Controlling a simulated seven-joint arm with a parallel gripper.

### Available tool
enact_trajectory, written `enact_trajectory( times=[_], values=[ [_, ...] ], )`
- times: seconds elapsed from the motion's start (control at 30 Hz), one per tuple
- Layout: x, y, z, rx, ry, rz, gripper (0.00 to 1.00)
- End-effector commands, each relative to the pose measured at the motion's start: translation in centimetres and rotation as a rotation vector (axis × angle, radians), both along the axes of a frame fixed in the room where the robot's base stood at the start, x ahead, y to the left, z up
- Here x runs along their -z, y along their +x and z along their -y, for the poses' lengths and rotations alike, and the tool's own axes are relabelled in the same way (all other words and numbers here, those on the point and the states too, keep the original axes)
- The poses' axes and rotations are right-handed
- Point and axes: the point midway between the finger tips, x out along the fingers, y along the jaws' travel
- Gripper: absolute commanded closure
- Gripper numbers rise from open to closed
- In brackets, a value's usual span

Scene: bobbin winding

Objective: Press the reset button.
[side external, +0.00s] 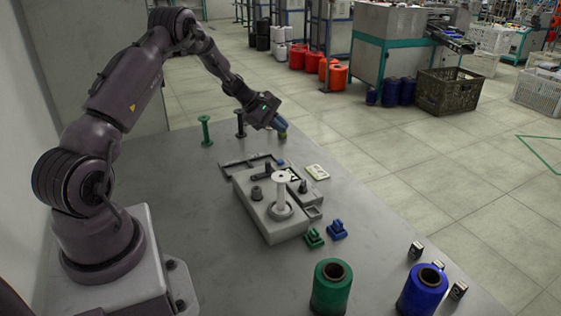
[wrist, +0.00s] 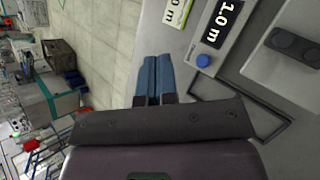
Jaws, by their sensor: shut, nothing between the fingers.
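My gripper (side external: 281,128) is shut and empty above the far side of the table, beyond the winding machine (side external: 262,205). In the wrist view its two blue fingers (wrist: 155,78) lie side by side. A round blue button (wrist: 203,60), likely the reset button, sits beside a black display (wrist: 221,23) reading "1.0 m". In the wrist view the button is right of the fingertips and apart from them. It also shows as a small blue spot in the side view (side external: 280,162), below and nearer than my gripper. No label on it is readable.
A white bobbin (side external: 281,190) stands upright on the machine. A pale card (side external: 317,172) lies right of it. Green (side external: 332,287) and blue (side external: 423,290) spools stand at the front.

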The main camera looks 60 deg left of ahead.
Motion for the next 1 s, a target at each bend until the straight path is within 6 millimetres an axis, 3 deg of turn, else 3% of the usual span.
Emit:
enact_trajectory(
  times=[0.5,0.7,1.0],
  values=[
    [6.8,0.0,0.0,0.0,-0.001,-0.001,1.0],
    [7.9,0.0,0.0,0.001,0.001,0.0,1.0],
    [8.1,0.0,0.0,0.0,0.001,0.0,1.0]
  ],
)
